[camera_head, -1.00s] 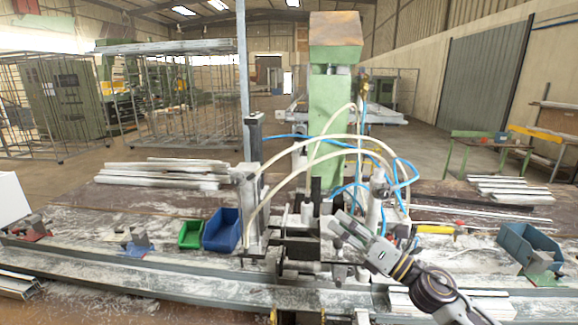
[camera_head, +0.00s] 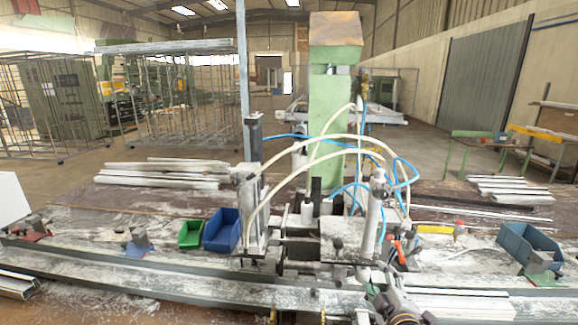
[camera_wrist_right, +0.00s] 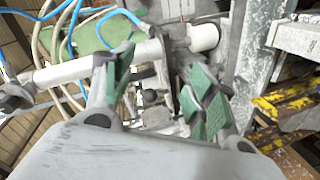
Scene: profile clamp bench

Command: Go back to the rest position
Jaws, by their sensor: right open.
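My right gripper (camera_head: 374,287) is low at the front of the clamp bench in the head view, with the arm coming in from the bottom edge. In the right wrist view the right gripper (camera_wrist_right: 163,92) shows two green-padded fingers spread apart, with nothing held between them. The clamp station (camera_head: 328,240), with its upright cylinders, stands just beyond the gripper. Whether the fingers touch any part of it cannot be told. My left gripper is not in view.
White and blue hoses (camera_head: 330,140) arch over the clamp station. A blue bin (camera_head: 222,231) and a green bin (camera_head: 190,234) stand left of it, and another blue bin (camera_head: 528,244) stands right. Profiles (camera_head: 160,172) lie stacked at the back left.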

